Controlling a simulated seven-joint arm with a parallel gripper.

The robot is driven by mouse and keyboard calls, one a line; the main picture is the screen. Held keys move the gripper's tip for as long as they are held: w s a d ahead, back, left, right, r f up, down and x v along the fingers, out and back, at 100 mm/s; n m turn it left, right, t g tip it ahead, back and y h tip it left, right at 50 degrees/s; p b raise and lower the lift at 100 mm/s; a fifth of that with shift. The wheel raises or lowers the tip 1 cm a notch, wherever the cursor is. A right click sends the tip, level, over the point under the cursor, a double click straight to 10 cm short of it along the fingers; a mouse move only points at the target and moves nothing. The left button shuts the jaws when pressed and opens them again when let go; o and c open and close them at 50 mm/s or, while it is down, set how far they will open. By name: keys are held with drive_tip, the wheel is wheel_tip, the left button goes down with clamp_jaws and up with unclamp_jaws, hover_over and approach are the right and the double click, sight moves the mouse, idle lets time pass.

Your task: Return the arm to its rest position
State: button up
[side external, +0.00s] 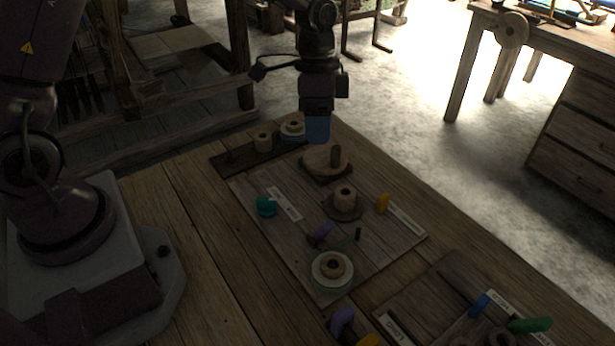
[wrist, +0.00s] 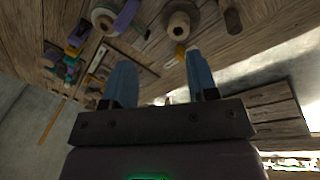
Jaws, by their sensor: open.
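My gripper (side external: 318,130) hangs above the far end of the wooden table in the side external view, pointing down. Its blue fingers are near the round wooden disc (side external: 325,158) with an upright peg, and I cannot tell how high above it they are. In the wrist view the two blue fingers of my gripper (wrist: 160,82) stand well apart with nothing between them. Nothing hangs from the gripper in either view.
A wooden board (side external: 290,222) holds a spool (side external: 345,196), a purple piece (side external: 321,235), a teal piece (side external: 266,206), a yellow piece (side external: 382,203) and a ringed spool (side external: 333,269). A dark rack (side external: 229,161) bears spools. Table planks (side external: 190,240) near my base are bare.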

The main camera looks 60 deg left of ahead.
drive_tip(key=s+a+r+n+t+y, duration=0.1)
drive_tip(key=s+a+r+n+t, duration=0.1)
drive_tip(key=s+r, duration=0.6)
drive_tip(key=s+a+r+n+t+y, duration=0.1)
drive_tip(key=s+r+n+t, duration=0.3)
drive_tip(key=s+r, duration=0.4)
drive_tip(key=s+a+n, duration=0.1)
drive_tip(key=s, duration=0.3)
drive_tip(key=shift+s+n, duration=0.15)
drive_tip(key=shift+n, duration=0.25)
drive_tip(key=shift+r, duration=0.1)
drive_tip(key=shift+c, duration=0.2)
idle(1.2)
